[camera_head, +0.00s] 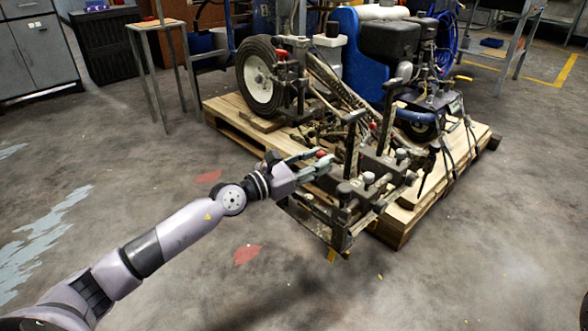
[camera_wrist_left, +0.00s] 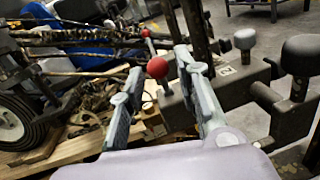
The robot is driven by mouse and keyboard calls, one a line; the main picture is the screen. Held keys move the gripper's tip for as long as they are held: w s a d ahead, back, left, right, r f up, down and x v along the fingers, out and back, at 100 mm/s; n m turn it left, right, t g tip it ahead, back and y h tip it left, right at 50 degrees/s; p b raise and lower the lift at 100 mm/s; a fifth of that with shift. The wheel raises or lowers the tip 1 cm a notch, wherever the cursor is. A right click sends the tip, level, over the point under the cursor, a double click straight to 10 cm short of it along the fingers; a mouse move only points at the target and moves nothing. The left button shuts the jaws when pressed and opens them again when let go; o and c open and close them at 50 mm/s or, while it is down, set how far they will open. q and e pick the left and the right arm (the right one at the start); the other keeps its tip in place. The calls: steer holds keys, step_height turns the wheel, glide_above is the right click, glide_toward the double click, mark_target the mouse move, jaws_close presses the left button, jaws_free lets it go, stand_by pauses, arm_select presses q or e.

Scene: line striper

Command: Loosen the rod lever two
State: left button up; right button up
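The line striper (camera_head: 385,95) stands on a wooden pallet, with a dark metal frame at its front end. A lever with a red ball knob (camera_head: 321,154) sticks out from this frame; the knob also shows in the left wrist view (camera_wrist_left: 157,68). A smaller red knob (camera_wrist_left: 145,33) shows farther back. I cannot tell which is rod lever two. My left gripper (camera_head: 318,161) reaches in from the left, its fingers apart. In the left wrist view the red ball appears between the fingertips (camera_wrist_left: 158,66); contact cannot be told. My right gripper is not in view.
The pallet (camera_head: 392,232) edge lies under the frame. Dark upright posts (camera_head: 352,145) and round black knobs (camera_wrist_left: 301,54) stand close to the gripper. A large wheel (camera_head: 260,78) is behind. The floor at front is clear.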

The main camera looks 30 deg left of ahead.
arm_select(q)
steer(key=v, duration=1)
steer(key=shift+s+f, duration=0.1)
steer(key=shift+s, duration=0.1)
